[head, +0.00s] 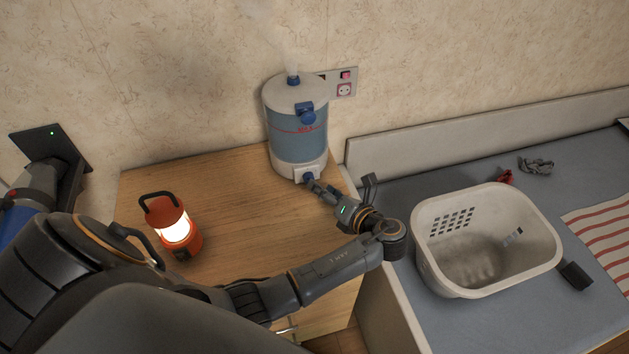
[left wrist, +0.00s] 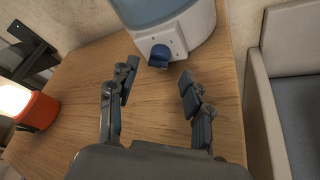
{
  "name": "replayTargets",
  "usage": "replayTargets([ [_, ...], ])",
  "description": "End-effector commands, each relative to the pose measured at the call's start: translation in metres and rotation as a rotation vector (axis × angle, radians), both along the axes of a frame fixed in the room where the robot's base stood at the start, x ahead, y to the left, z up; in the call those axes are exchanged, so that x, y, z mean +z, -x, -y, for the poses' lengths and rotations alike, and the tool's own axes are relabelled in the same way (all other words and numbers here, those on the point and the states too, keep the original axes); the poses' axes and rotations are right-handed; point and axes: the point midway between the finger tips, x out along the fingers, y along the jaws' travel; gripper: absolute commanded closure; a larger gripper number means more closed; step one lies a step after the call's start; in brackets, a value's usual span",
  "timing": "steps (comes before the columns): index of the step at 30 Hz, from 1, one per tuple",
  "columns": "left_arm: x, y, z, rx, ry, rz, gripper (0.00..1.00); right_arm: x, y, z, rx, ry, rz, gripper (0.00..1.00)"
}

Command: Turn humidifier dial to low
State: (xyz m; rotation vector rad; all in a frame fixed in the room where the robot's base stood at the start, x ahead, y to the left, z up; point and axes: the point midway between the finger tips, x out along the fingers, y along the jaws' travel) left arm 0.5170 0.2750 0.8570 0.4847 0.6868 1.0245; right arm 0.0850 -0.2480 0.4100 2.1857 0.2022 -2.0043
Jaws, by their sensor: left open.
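The humidifier (head: 297,130) stands at the back of the wooden table, with a blue tank, white base and lid, and vapour rising from its blue nozzle. Its blue dial (head: 308,177) sits low on the front of the base. The dial also shows in the left wrist view (left wrist: 159,56), with small marks around it too small to read. My left gripper (head: 316,187) is in front of the dial. In the left wrist view my left gripper (left wrist: 158,92) is open and empty, its fingers either side of the dial's line and apparently short of it. My right gripper is not in view.
A lit orange lantern (head: 174,226) stands on the wooden table (head: 240,200) at left. A wall socket (head: 344,85) is behind the humidifier. To the right, a white basket (head: 488,240) sits on a blue-grey bench (head: 400,190) with a raised edge.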

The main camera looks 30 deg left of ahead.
Motion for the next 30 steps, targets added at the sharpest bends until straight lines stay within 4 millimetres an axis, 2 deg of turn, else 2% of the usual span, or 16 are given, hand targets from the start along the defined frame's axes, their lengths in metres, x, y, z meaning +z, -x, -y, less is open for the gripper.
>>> replayTargets([
  [3,-0.005,-0.007,-0.019,0.001,-0.002,-0.001,0.5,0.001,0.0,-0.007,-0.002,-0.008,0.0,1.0],
  [9,-0.012,-0.014,-0.037,0.001,0.001,0.0,0.5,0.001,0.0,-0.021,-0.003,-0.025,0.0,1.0],
  [20,-0.014,-0.016,-0.041,0.0,0.001,0.0,0.5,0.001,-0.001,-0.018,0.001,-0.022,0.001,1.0],
  [27,-0.014,-0.016,-0.041,-0.001,0.002,-0.001,0.99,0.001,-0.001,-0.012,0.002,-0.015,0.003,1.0],
  [30,-0.014,-0.016,-0.041,-0.001,0.002,-0.001,1.0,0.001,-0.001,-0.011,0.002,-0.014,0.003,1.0],
])
